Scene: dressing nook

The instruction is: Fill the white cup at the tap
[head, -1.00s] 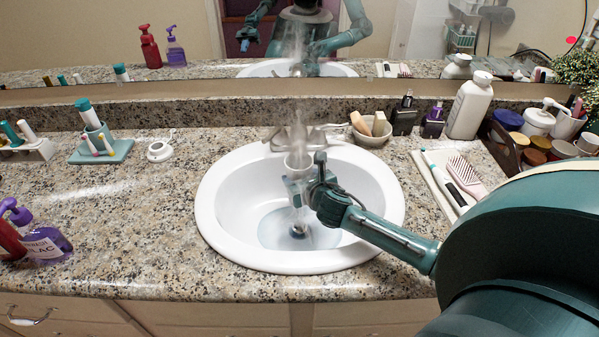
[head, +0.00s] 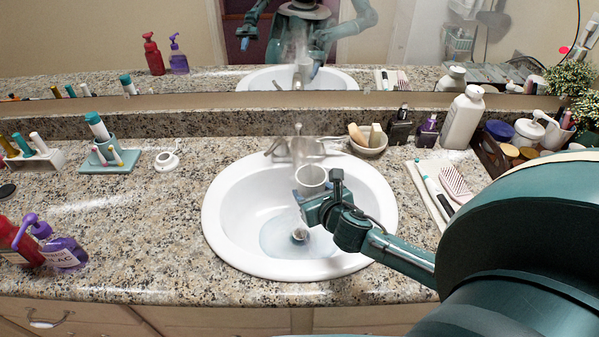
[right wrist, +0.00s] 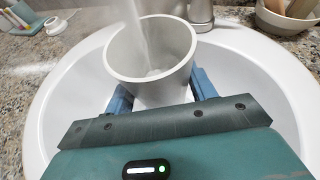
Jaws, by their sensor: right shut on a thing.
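The white cup (head: 311,187) is upright over the basin, just in front of the tap. My right gripper (right wrist: 162,95) is shut on the cup, with a blue finger on each side of it; in the head view the gripper (head: 318,203) is on the cup's near side. The tap (head: 298,150) stands at the basin's back rim. In the right wrist view a pale stream (right wrist: 134,22) comes down into the cup's open mouth. How full the cup (right wrist: 152,50) is cannot be told. My left gripper shows only as a small mirror reflection.
The white basin (head: 222,222) holds some water around its drain. A soap dish (head: 368,148), dark bottles and a white bottle (head: 463,118) stand behind right. A tray with a brush (head: 455,184) lies to the right.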

